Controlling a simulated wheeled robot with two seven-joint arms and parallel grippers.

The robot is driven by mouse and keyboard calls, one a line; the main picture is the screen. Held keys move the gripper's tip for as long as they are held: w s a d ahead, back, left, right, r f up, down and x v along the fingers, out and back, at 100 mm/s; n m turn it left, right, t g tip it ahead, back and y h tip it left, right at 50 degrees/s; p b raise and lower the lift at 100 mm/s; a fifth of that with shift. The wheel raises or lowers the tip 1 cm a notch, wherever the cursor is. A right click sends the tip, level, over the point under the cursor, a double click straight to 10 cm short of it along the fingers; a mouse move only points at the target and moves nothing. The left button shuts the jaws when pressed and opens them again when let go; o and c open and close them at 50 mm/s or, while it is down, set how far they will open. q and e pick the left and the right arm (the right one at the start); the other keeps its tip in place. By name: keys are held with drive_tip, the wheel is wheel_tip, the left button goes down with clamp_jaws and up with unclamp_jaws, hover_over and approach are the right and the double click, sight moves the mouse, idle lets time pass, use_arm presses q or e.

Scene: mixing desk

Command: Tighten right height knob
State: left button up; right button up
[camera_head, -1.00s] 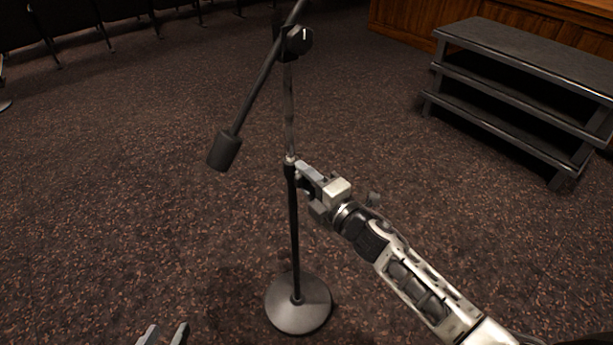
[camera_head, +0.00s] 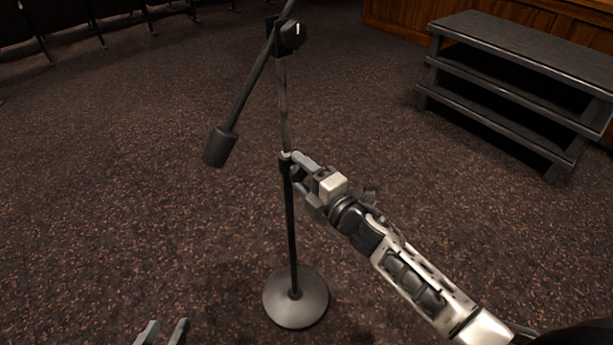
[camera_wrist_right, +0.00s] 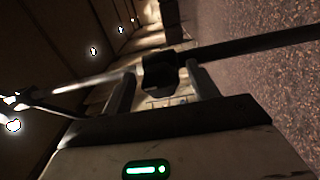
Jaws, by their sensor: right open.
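A black microphone stand (camera_head: 290,235) stands upright on a round base (camera_head: 296,299), with a slanted boom and dark counterweight (camera_head: 220,147) above. My right gripper (camera_head: 298,172) is at the collar halfway up the pole, coming from the right. In the right wrist view, the dark height knob (camera_wrist_right: 160,72) sits between the two fingers of my right gripper (camera_wrist_right: 162,80), which are apart on either side of it. Whether they touch it is not clear. In the head view the gripper hides the knob. My left gripper (camera_head: 163,333) is open and empty at the bottom edge.
A black stepped riser (camera_head: 515,85) stands at the upper right, before a wooden panel (camera_head: 400,14). Another dark knob (camera_head: 293,34) is at the boom joint on top of the stand. Dark chairs line the upper left. The carpet around the base is clear.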

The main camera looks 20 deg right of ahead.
drive_tip(key=v, duration=1.6)
use_arm(q)
drive_tip(key=r+p, duration=0.1)
drive_tip(key=p, duration=0.2)
drive_tip(key=r+p, duration=0.1)
drive_tip(key=p, duration=0.2)
drive_tip(key=r+g+p, duration=0.1)
drive_tip(key=p, duration=0.2)
drive_tip(key=shift+s+a+r+y, duration=0.1)
drive_tip(key=shift+a+r+y, duration=0.2)
drive_tip(key=shift+a, duration=0.05)
use_arm(e)
drive_tip(key=s+a+r+m+g+h, duration=0.1)
drive_tip(key=s+a+m+g, duration=0.5)
drive_tip(key=m, duration=1.3)
drive_tip(key=shift+s+a+r+m+h, duration=0.15)
drive_tip(key=shift+s+a+m+h, duration=0.25)
drive_tip(key=shift+s+a+h, duration=0.65)
drive_tip(key=shift+w+y, duration=0.1)
drive_tip(key=shift+y, duration=0.15)
